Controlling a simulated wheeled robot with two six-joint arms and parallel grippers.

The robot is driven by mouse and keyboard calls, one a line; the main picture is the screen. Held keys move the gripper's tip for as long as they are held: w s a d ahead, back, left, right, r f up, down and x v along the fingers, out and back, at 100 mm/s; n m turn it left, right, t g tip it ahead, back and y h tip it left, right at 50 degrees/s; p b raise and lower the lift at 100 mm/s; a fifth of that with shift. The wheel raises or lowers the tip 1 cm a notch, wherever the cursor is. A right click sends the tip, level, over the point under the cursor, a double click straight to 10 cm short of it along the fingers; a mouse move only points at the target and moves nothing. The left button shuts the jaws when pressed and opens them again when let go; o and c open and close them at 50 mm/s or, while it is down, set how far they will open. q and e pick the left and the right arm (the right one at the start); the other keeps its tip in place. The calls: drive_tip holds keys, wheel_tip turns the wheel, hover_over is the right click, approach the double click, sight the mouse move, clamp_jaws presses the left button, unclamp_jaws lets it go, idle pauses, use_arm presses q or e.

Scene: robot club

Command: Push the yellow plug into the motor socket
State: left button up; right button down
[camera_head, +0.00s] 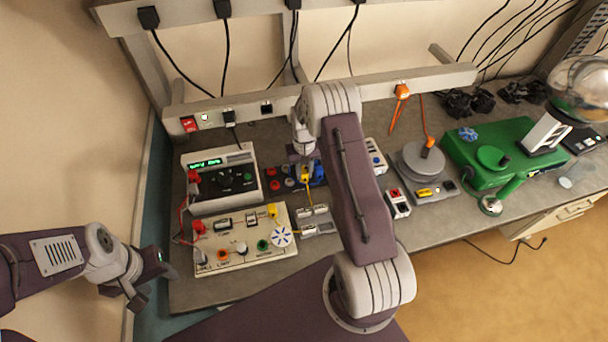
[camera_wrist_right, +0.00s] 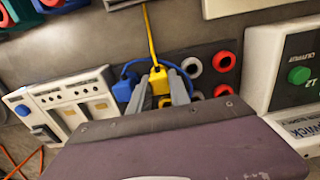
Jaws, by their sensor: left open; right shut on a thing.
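My right gripper (camera_head: 304,164) is shut on the yellow plug (camera_head: 304,174), over a dark socket panel (camera_head: 271,187). In the right wrist view the yellow plug (camera_wrist_right: 159,82) sits between the two grey fingers (camera_wrist_right: 166,92), its yellow cable leading away. I cannot tell whether it is seated in the panel. A white board (camera_head: 233,260) in front carries a disc-topped motor (camera_head: 282,236) and a yellow piece (camera_head: 272,211); the motor socket is not clearly distinguishable. My left gripper (camera_head: 152,284) is open and empty at the table's left edge.
A blue plug (camera_wrist_right: 123,91) with a blue cable is close beside the yellow one. A power supply (camera_head: 220,175) with a red lead (camera_head: 183,215) stands left. A white module (camera_head: 375,157) and a green machine (camera_head: 488,150) are to the right.

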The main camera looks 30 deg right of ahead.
sight(304, 172)
drive_tip(key=c, duration=2)
unclamp_jaws()
drive_tip(key=shift+c, duration=0.2)
clamp_jaws()
drive_tip(key=shift+r+p, duration=0.85)
drive_tip(key=shift+r, duration=0.3)
drive_tip(key=shift+r+p, duration=1.35)
drive_tip(key=shift+r, duration=0.4)
